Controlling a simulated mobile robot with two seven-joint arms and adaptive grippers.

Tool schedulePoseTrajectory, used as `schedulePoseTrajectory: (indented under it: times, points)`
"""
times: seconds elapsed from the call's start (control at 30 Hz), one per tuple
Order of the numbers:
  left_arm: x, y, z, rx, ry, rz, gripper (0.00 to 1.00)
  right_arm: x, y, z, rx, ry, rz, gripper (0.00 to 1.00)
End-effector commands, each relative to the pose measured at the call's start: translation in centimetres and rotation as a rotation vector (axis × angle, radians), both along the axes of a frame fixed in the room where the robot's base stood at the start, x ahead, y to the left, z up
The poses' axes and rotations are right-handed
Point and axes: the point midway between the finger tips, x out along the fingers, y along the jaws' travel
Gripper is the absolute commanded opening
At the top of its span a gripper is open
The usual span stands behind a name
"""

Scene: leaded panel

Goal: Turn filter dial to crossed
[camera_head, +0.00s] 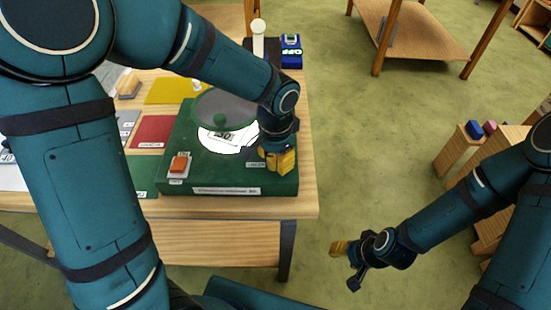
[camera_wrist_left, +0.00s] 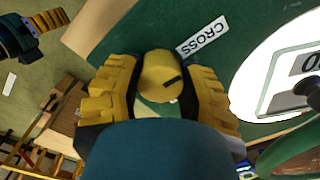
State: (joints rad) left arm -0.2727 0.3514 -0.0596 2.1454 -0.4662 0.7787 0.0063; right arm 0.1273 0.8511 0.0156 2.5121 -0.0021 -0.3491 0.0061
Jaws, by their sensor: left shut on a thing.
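The filter dial (camera_wrist_left: 157,70) is a round yellow knob with a short dark mark that lies toward its right side. A white label reading CROSS (camera_wrist_left: 203,37) is on the green panel at the dial's upper right, and the mark does not point straight at it. My left gripper (camera_head: 279,161) is at the front right of the green light box (camera_head: 225,182). In the left wrist view its yellow fingers (camera_wrist_left: 160,88) are shut on the dial from both sides. My right gripper (camera_head: 347,264) hangs off the table, empty, its fingers apart.
A bright round window (camera_head: 226,138) holds a small card, with a round grey disc (camera_head: 222,107) on a green rim over it. An orange button (camera_head: 179,164) is at the box's front left. Red (camera_head: 152,131) and yellow sheets (camera_head: 178,91) lie left.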

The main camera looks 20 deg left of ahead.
Motion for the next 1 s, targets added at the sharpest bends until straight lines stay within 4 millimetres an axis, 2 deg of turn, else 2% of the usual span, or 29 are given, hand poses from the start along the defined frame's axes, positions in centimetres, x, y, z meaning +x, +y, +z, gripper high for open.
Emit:
schedulePoseTrajectory:
  times: [0.67,0.7,0.8,1.0]
  points:
    - [-0.10,0.01,-0.10,0.000,0.004,0.069,0.04,-0.09,0.01,-0.23,0.000,0.002,0.002,0.47]
    - [-0.11,0.00,-0.10,0.000,0.004,0.069,0.46,-0.09,0.01,-0.23,0.000,0.002,0.002,0.47]
    - [-0.09,0.00,-0.09,0.001,0.003,0.069,0.75,-0.09,0.01,-0.23,0.000,0.002,0.002,0.47]
    - [-0.05,0.00,-0.04,0.000,0.002,0.068,0.75,-0.09,0.01,-0.23,0.000,0.002,0.002,0.47]
